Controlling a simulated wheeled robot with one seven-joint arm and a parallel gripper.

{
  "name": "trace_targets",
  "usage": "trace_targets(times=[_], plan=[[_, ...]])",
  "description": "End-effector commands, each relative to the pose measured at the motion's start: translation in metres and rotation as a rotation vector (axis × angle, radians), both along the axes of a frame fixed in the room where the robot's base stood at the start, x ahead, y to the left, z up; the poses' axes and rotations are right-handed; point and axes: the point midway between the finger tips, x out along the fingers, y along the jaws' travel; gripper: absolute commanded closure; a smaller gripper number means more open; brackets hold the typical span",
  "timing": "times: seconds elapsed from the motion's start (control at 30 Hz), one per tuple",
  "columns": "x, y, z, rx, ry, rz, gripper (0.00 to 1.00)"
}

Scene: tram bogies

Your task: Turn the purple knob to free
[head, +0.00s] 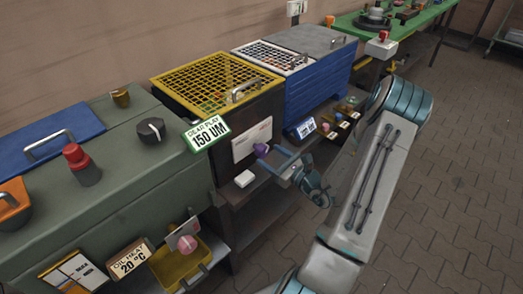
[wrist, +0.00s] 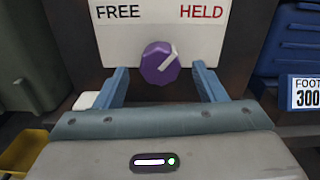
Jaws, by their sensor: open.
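The purple knob (wrist: 160,63) sits on a white panel (wrist: 160,25) in the wrist view, below the words FREE at left and HELD at right. Its white pointer line slants up and right, toward HELD. In the head view the knob (head: 261,149) is on the front of the dark unit under the yellow grid. My gripper (wrist: 161,80) is open, with one blue finger on each side of the knob and gaps between. In the head view my gripper (head: 283,165) is at the knob's right.
A white block (head: 244,178) sits just below the panel. A blue unit (head: 305,85) with a FOOT label stands to the right, and a green cabinet (head: 120,190) to the left. Open paved floor (head: 450,190) lies at right.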

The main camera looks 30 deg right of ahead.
Motion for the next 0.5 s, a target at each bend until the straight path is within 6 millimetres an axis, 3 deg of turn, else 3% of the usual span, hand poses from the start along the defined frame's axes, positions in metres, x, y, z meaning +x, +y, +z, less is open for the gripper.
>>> trace_targets(times=[0.2, 0.5], plan=[[0.034, 0.012, 0.000, -0.001, 0.000, 0.001, 0.36], [0.048, 0.017, 0.000, 0.000, 0.001, 0.000, 0.36]])
